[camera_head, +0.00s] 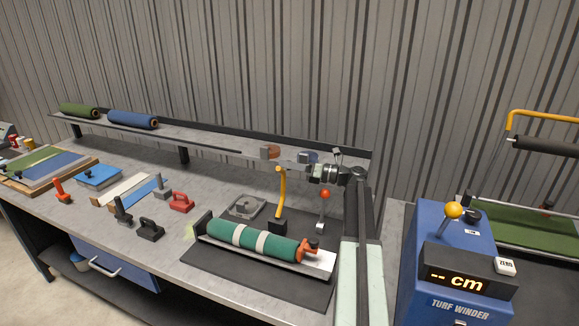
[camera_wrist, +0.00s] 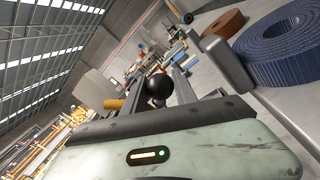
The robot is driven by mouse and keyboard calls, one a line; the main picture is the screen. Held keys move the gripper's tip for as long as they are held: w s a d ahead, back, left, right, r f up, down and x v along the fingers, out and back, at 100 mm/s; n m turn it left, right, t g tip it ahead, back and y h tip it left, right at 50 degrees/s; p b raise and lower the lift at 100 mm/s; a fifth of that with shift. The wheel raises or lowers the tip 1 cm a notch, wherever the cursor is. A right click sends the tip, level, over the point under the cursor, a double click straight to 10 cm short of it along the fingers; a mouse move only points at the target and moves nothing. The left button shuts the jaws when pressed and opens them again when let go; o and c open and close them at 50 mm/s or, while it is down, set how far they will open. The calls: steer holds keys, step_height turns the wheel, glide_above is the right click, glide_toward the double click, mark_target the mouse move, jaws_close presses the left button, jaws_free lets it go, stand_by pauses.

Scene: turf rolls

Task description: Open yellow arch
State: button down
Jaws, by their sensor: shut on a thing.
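A yellow arch (camera_head: 282,184) rises from a black block on the bench; it is a bent bar, standing up. My gripper (camera_head: 315,173) is to its right, near the height of its top. In the wrist view my gripper (camera_wrist: 158,88) is shut on a black ball (camera_wrist: 158,90) between its fingers. Whether this ball belongs to the arch cannot be told. An orange-yellow piece (camera_wrist: 113,104) shows left of the fingers. A second yellow arch-shaped bar (camera_head: 541,115) stands over a black roller at the far right, away from my gripper.
A red-ball lever (camera_head: 324,196) stands just below my gripper. A green turf roll (camera_head: 254,240) lies in a tray in front. A shelf behind holds a blue roll (camera_wrist: 288,48) and a brown roll (camera_wrist: 223,25). The blue turf winder (camera_head: 455,270) is at right.

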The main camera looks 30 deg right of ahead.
steer(key=shift+a, duration=0.1)
steer(key=c, duration=1)
jaws_free()
steer(key=v, duration=0.7)
steer(key=shift+s+d, duration=0.25)
steer(key=shift+s, duration=0.05)
